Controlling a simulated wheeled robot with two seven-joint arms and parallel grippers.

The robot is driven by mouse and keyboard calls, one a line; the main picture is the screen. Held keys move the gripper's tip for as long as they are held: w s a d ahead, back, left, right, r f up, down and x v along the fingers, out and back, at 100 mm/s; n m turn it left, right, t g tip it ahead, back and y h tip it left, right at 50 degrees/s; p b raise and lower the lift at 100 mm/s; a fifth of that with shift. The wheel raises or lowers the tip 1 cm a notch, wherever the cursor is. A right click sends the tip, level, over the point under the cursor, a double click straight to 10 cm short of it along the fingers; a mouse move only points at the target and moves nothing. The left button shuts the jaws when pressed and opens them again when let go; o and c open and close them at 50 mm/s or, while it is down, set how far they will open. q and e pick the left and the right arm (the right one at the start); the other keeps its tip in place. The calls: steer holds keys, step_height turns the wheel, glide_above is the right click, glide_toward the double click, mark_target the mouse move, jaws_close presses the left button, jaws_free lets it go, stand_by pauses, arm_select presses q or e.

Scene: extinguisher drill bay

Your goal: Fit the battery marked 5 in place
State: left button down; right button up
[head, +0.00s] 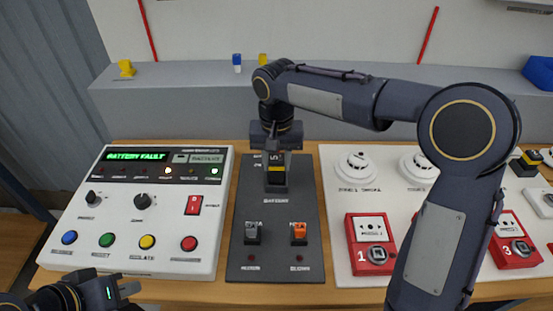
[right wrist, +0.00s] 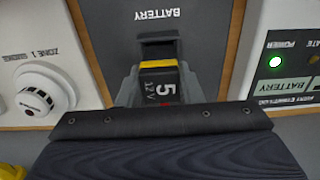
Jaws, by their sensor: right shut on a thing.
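The battery marked 5 (head: 276,165) is dark with a yellow band and sits upright at the battery holder (head: 276,189) on the dark middle panel. My right gripper (head: 274,150) is shut on it from above. In the right wrist view the battery (right wrist: 160,86) shows "5" and "12 V" between the two fingers, its yellow end against the dark holder (right wrist: 159,48) under the word BATTERY. I cannot tell how deep it sits. My left gripper (head: 127,287) is open and empty at the lower left, in front of the white control panel.
The white control panel (head: 140,215) at left shows a green "BATTERY FAULT" display (head: 137,156). Two small switches, grey (head: 253,233) and orange (head: 299,232), stand nearer on the middle panel. Red call points (head: 371,243) and white detectors (head: 357,165) are at right. My right arm crosses above them.

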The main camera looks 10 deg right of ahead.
steer(key=shift+f+b, duration=0.75)
steer(key=shift+f, duration=0.6)
stand_by(0.4)
steer(key=o, duration=1.6)
steer(key=shift+r+p, duration=3.35)
steer(key=shift+r, duration=0.25)
steer(key=shift+r, duration=0.15)
